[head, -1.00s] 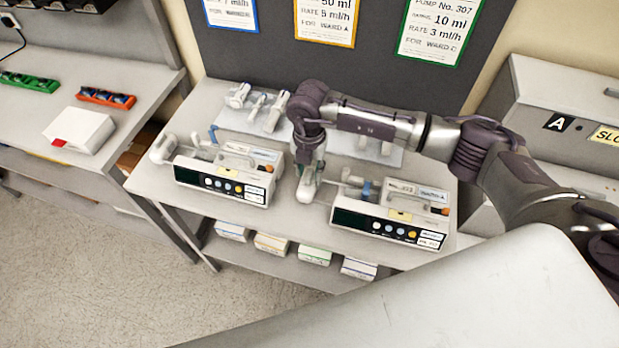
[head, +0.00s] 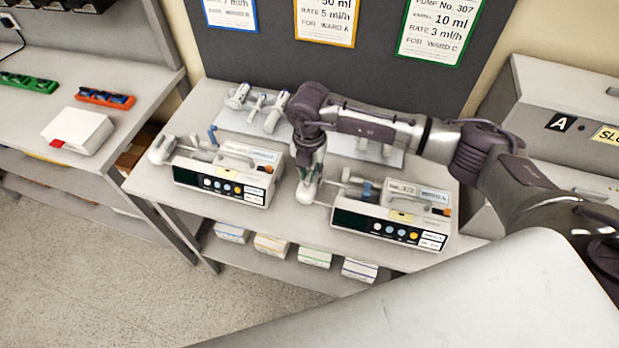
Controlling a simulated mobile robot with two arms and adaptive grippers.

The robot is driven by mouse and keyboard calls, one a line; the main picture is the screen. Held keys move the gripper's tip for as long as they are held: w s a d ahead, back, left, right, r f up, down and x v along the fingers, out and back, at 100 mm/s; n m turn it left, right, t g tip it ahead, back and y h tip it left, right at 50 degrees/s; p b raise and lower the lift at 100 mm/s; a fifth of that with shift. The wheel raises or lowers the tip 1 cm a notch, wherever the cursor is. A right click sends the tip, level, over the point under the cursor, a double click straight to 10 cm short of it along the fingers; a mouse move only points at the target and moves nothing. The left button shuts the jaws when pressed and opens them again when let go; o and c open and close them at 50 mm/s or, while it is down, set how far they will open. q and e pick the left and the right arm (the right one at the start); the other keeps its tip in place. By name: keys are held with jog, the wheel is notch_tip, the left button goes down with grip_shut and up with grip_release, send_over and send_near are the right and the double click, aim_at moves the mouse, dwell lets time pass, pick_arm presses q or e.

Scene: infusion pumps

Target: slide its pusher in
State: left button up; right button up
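The right infusion pump (head: 388,228) is white with a dark display and coloured buttons, on the middle table. A syringe (head: 418,192) lies along its top, with a blue clamp (head: 366,190) near its left part. The pump's pusher (head: 334,184) sticks out at the left end. My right gripper (head: 308,190) points down just left of the pusher. Whether it touches the pusher, and how its fingers stand, is too small to tell. A second pump (head: 222,183) with its own pusher (head: 162,150) stands to the left. My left gripper is not in view.
Pale trays with syringes (head: 262,108) lie behind the pumps. Labelled boxes (head: 271,245) sit on the shelf below. A side table at left holds a white box (head: 78,132) and coloured racks (head: 105,98). A grey cabinet (head: 560,100) stands at right.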

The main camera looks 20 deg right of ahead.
jog(key=shift+c, duration=1)
jog(key=shift+d, duration=0.1)
jog(key=shift+s+d+p, duration=0.35)
jog(key=shift+s+d, duration=0.3)
jog(key=shift+d, duration=0.25)
jog(key=shift+s+d+p, duration=0.3)
jog(key=shift+s+d, duration=0.3)
jog(key=shift+d, duration=0.3)
jog(key=shift+s+d, duration=0.15)
jog(key=shift+d, duration=0.05)
jog(key=o, duration=0.6)
jog(key=shift+r, duration=0.1)
notch_tip(320, 180, up, 7)
jog(key=p, duration=0.4)
